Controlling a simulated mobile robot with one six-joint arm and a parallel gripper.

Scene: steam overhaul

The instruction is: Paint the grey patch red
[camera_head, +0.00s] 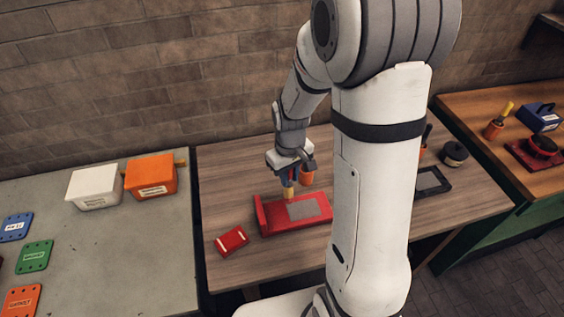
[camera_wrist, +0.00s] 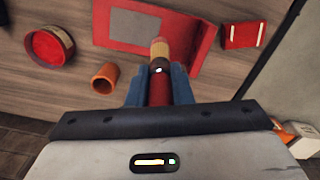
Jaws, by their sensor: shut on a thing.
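The grey patch (camera_head: 305,208) is a flat rectangle on a red metal panel (camera_head: 273,225) lying on the wooden table. The patch also shows in the wrist view (camera_wrist: 133,24), and no red shows on its visible part. My gripper (camera_head: 289,177) is shut on a brush (camera_wrist: 158,52) with a red handle and a tan tip. The brush points down at the panel beside the patch's left edge in the head view; whether it touches is unclear. A round tub of red paint (camera_wrist: 50,43) stands on the table in the wrist view; my arm hides it in the head view.
An orange cup (camera_wrist: 104,77) stands near the panel. A small red block with white stripes (camera_head: 232,240) lies left of it. A black frame (camera_head: 432,181) lies right, past my arm. White (camera_head: 94,187) and orange (camera_head: 151,176) bins stand on the left bench.

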